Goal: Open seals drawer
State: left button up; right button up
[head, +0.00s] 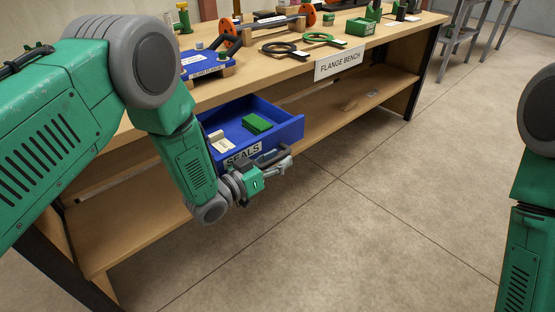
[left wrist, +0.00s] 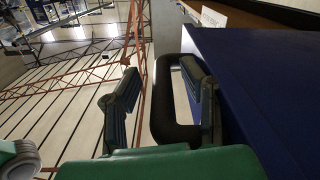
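The blue seals drawer (head: 296,128) stands pulled out from under the bench, with a white SEALS label (head: 243,154) on its front. Its dark handle (head: 270,156) is on the front face, partly hidden by my left gripper (head: 278,170). In the left wrist view, the black handle loop (left wrist: 163,100) stands beside the blue drawer front (left wrist: 265,95). One finger is on the outer side of the handle bar and the other is between bar and drawer front. The fingers are apart, with visible gaps to the bar. My right gripper is out of view.
A green block (head: 257,123) and a pale piece lie in the drawer. A lower shelf (head: 350,95) runs beneath. The floor (head: 400,200) in front is clear.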

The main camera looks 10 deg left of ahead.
pick_arm(q)
jog(key=shift+s+a, duration=0.2)
jog(key=shift+s, duration=0.05)
jog(key=v, duration=1.1)
jog(key=shift+a, duration=0.2)
jog(key=shift+s, duration=0.1)
